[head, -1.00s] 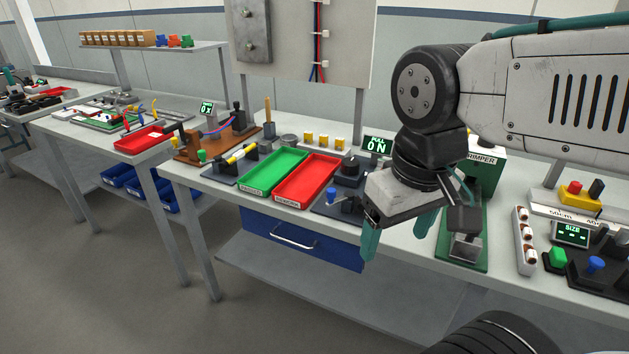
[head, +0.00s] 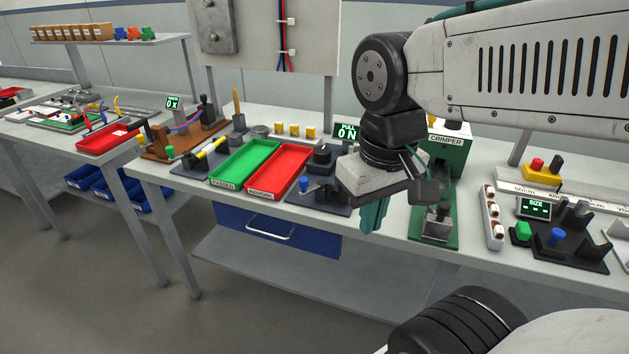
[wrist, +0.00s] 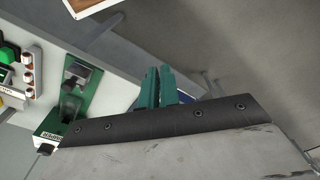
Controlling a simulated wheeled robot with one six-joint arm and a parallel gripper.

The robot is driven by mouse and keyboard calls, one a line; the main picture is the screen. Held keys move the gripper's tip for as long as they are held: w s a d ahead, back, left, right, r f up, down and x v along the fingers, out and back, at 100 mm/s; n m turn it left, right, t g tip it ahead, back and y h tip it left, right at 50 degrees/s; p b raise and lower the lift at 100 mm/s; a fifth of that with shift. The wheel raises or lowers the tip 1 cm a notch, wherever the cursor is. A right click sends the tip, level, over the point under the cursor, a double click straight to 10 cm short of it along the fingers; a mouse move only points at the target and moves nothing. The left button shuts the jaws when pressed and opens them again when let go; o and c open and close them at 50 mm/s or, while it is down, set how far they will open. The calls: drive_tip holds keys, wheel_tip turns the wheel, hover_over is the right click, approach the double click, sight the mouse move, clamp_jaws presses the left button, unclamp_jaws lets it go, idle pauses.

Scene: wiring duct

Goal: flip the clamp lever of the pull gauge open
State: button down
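The pull gauge (head: 326,198) is a dark base on the bench, just right of the red tray. Its clamp lever has a blue knob (head: 304,186) at the front left of the base, standing up. A black round part stands behind it, and a green-lit display (head: 347,132) reads 0 N. My gripper (head: 374,215) points down to the right of the gauge, apart from the lever. Its teal fingers are together and empty; they also show in the wrist view (wrist: 157,88). The wrist view does not show the gauge. My wrist hides the gauge's right side.
The red tray (head: 283,189) and green tray (head: 214,180) lie left of the gauge. The green crimper (head: 447,150) stands to the right, then a white strip of connectors (head: 492,217) and the size gauge (head: 567,250). A blue drawer (head: 320,241) hangs under the bench.

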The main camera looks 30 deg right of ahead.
drive_tip(key=w+d+f+m+t+y, duration=0.1)
drive_tip(key=w+d+m, duration=0.5)
drive_tip(key=w+m, duration=0.4)
drive_tip(key=w+d+f+m+t+y, duration=0.1)
drive_tip(key=w+d+f+m, duration=0.1)
drive_tip(key=w+d+m, duration=0.4)
drive_tip(key=w+m, duration=0.5)
drive_tip(key=m, duration=0.7)
drive_tip(key=shift+w+d+f+m+t, duration=0.2)
drive_tip(key=shift+w+f+m+t, duration=0.1)
drive_tip(key=shift+t, duration=0.1)
drive_tip(key=w+a+f, duration=0.4)
drive_tip(key=w+f, duration=0.2)
drive_tip(key=f, duration=0.3)
drive_tip(key=shift+w+a, duration=0.15)
drive_tip(key=shift+f, duration=0.1)
